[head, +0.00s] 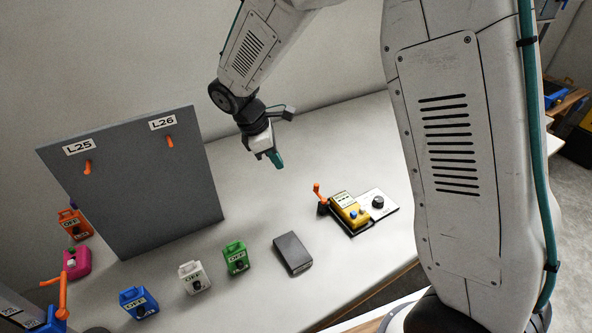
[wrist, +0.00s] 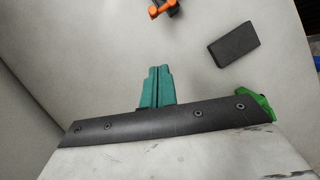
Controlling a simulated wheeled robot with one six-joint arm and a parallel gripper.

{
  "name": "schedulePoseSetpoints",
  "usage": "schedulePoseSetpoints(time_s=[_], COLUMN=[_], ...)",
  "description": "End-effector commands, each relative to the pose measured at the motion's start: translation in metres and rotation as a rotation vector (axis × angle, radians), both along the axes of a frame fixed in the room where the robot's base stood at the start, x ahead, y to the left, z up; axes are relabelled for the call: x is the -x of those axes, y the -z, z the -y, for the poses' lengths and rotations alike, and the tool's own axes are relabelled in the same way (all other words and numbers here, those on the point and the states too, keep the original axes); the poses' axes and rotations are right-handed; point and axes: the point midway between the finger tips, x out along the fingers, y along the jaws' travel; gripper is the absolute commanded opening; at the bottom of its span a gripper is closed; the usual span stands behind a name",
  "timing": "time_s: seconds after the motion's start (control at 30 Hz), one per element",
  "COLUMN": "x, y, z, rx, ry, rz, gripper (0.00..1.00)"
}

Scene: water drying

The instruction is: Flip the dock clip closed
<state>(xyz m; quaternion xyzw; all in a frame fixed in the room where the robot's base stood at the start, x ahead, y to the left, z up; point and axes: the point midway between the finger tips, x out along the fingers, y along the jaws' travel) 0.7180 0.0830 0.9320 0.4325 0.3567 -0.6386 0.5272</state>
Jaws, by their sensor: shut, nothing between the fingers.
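The dock (head: 350,228) is a dark base at the table's right, holding a yellow device (head: 345,206). The dock clip (head: 319,192) is an orange lever at its left end, standing up and tilted away from the device. My gripper (head: 276,160) is in the air above the table, up and left of the dock in the head view, clear of the clip. Its teal fingers (wrist: 157,87) are together and empty in the wrist view. An orange part on a dark piece (wrist: 162,8) is cut off at the top there; I cannot tell whether it is the clip.
A white plate with a black knob (head: 378,202) adjoins the yellow device. A dark block (head: 293,253) lies left of the dock. Green (head: 236,257), white (head: 194,277) and blue (head: 138,302) units stand further left. A grey panel (head: 150,205) stands behind them.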

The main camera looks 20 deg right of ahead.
Motion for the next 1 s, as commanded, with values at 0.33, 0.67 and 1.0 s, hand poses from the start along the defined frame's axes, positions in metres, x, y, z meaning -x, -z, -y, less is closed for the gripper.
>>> schedulePoseSetpoints(time_s=[0.33, 0.67, 1.0], x=[0.006, 0.013, 0.014], y=[0.063, 0.087, 0.087], z=[0.027, 0.065, 0.077], rx=[0.002, 0.0, 0.0], ry=[0.004, 0.007, 0.005], rz=[-0.006, -0.001, 0.0], gripper=[0.0, 0.0, 0.0])
